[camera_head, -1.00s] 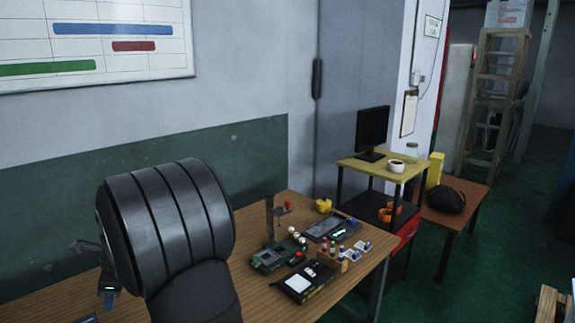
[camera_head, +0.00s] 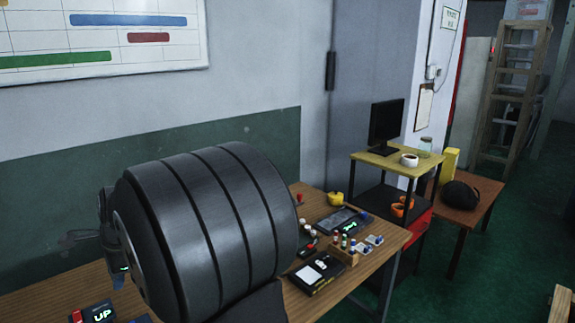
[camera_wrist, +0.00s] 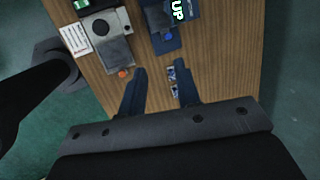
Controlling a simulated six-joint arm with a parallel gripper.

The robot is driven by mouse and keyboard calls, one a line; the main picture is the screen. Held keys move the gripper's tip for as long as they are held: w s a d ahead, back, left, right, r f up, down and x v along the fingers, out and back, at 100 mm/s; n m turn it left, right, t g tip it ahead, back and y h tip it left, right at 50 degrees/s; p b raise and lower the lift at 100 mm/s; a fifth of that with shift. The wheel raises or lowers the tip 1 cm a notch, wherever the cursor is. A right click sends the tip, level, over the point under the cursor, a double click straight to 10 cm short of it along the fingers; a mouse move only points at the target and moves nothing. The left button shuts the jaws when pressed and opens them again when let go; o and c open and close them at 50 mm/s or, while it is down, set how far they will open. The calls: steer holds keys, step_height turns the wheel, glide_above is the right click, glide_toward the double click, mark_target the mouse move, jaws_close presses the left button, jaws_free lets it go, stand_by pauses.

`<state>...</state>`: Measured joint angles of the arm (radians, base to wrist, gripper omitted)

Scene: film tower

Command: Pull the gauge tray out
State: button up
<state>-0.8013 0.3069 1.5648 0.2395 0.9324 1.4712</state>
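My gripper (camera_wrist: 158,86) is open in the wrist view, its two dark fingers apart over the wooden table (camera_wrist: 222,58) with nothing clearly held. Ahead of the left finger is a grey device (camera_wrist: 116,54) with a round dark opening above and an orange knob at its near end. Ahead of the right finger is a dark blue unit (camera_wrist: 164,40) beside a lit "UP" display (camera_wrist: 179,10). I cannot tell which part is the gauge tray. In the head view my black arm covers much of the table; the "UP" display (camera_head: 103,316) shows at the bottom left.
Small blue-and-white pieces (camera_wrist: 173,74) lie near the right finger. In the head view, a black box (camera_head: 316,273), a wooden vial rack (camera_head: 344,256) and a dark panel (camera_head: 343,221) crowd the table's right part. Bare table lies right of the display in the wrist view.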

jaws_close()
steer(key=w+a+f+n, duration=0.2)
steer(key=a+f+n, duration=0.1)
steer(key=f+n, duration=0.6)
steer(key=w+a+f+n+g, duration=0.1)
steer(key=w+a+f+n, duration=0.2)
steer(key=f+n, duration=0.6)
steer(key=w+a+f+n+g, duration=0.1)
steer(key=a+f+n, duration=0.3)
steer(key=f+n, duration=0.4)
steer(key=shift+w+f+n+h, duration=0.2)
steer(key=shift+w+n, duration=0.15)
steer(key=shift+n, duration=0.8)
steer(key=shift+w+f+n+h, duration=0.2)
steer(key=shift+w+n, duration=0.15)
steer(key=shift+n, duration=0.8)
